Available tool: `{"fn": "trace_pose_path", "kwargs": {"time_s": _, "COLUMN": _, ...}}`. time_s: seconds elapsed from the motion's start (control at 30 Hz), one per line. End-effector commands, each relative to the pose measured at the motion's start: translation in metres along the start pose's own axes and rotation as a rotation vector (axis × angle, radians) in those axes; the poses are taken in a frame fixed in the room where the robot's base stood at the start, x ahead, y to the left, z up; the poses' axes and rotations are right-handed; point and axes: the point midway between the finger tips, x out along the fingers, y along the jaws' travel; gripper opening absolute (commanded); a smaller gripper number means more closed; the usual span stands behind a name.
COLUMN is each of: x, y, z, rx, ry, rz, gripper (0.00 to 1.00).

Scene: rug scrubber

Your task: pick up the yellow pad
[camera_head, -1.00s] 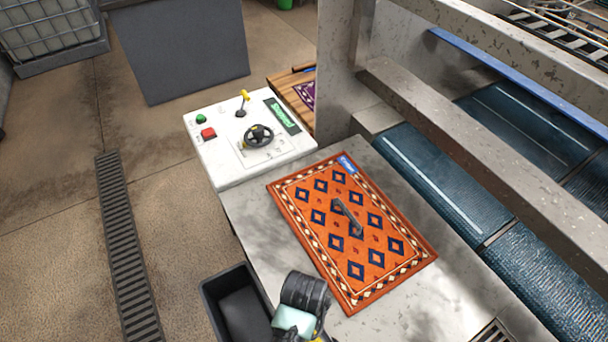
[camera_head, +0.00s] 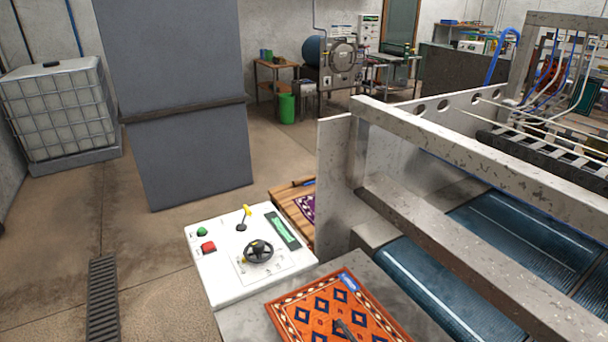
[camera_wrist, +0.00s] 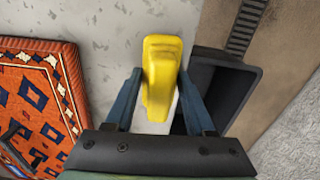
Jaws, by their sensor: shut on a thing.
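The yellow pad (camera_wrist: 162,62) is in the wrist view, a bright yellow block seen from above. My gripper (camera_wrist: 160,82) has its two blue fingers against either side of the pad and is shut on it. The pad's lower end is between the fingers, and its upper end sticks out past them. I cannot tell how high it is above the grey surface. The head view shows neither the pad nor my gripper.
A grey metal table (camera_wrist: 105,20) is below, with a patterned orange rug (camera_wrist: 38,95) on the left. A black bin (camera_wrist: 228,88) is right of the pad. The head view shows a white control panel (camera_head: 222,277) and blue rollers (camera_head: 425,285) beside the rug.

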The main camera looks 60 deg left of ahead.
Motion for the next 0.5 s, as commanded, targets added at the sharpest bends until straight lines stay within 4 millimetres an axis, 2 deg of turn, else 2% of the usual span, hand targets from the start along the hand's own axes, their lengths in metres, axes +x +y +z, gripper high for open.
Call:
{"fn": "trace_pose_path", "kwargs": {"time_s": 0.03, "x": -0.0001, "y": 0.0000, "z": 0.0000, "rx": 0.000, "ry": 0.000, "rz": 0.000, "gripper": 0.14}}
{"fn": "trace_pose_path", "kwargs": {"time_s": 0.1, "x": -0.0002, "y": 0.0000, "z": 0.0000, "rx": 0.000, "ry": 0.000, "rz": 0.000, "gripper": 0.02}}
{"fn": "trace_pose_path", "kwargs": {"time_s": 0.13, "x": -0.0002, "y": 0.0000, "z": 0.0000, "rx": 0.000, "ry": 0.000, "rz": 0.000, "gripper": 0.00}}
{"fn": "trace_pose_path", "kwargs": {"time_s": 0.5, "x": -0.0046, "y": 0.0004, "z": -0.0003, "rx": 0.000, "ry": 0.001, "rz": 0.001, "gripper": 0.00}}
